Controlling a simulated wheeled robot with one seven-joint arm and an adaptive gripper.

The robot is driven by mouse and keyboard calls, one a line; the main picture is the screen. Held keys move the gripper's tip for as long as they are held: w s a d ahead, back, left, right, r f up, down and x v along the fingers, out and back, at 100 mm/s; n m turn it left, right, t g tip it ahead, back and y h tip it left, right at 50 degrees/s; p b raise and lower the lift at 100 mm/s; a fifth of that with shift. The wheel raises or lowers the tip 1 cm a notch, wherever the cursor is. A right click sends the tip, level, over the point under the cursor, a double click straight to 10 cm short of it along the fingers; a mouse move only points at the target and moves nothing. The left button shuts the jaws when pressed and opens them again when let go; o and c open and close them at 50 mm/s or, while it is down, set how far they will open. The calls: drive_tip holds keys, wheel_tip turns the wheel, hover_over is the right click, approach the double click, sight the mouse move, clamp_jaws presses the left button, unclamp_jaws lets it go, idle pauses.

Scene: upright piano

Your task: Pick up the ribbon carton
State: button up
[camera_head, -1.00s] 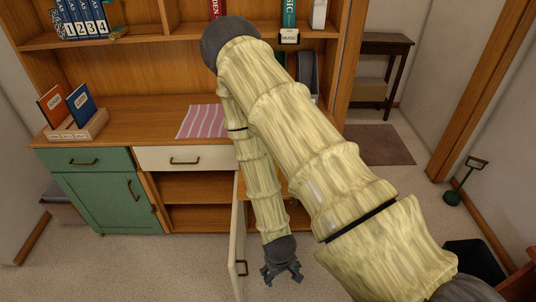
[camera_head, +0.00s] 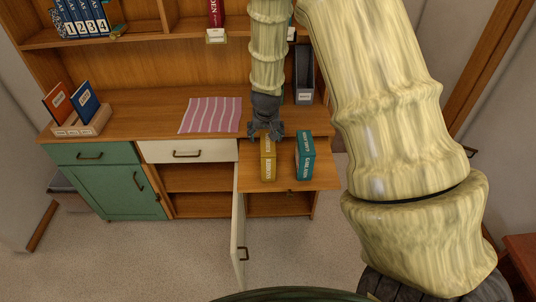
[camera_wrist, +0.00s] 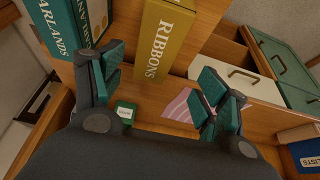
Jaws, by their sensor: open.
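The ribbon carton (camera_head: 268,168) is a mustard-yellow box lettered RIBBONS. It stands on a wooden pull-out shelf (camera_head: 322,184) at the front of the cabinet. My gripper (camera_head: 266,131) hangs pointing down just behind and above the carton's far end, in front of the counter. In the wrist view the carton (camera_wrist: 163,40) shows its lettered face, beyond the gap between my fingers (camera_wrist: 160,84). The fingers are apart with nothing between them. Whether a finger touches the carton cannot be told.
A teal garlands carton (camera_head: 304,158) stands close to the right of the ribbon carton; it also shows in the wrist view (camera_wrist: 72,20). An open cream door (camera_head: 239,240) juts forward at the left. A striped cloth (camera_head: 210,115) lies on the counter (camera_head: 150,108).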

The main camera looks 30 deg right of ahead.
sight(267, 142)
drive_tip(key=shift+p+x, duration=0.7)
drive_tip(key=shift+x, duration=2)
drive_tip(key=shift+d+f+p, duration=0.3)
drive_tip(key=shift+f+p, duration=0.2)
drive_tip(key=shift+f, duration=0.15)
drive_tip(key=shift+s+p+x, duration=0.2)
drive_tip(key=shift+p+x, duration=0.4)
drive_tip(key=shift+x, duration=1.45)
drive_tip(key=shift+f, duration=0.25)
drive_tip(key=shift+c, duration=0.2)
drive_tip(key=c, duration=1.2)
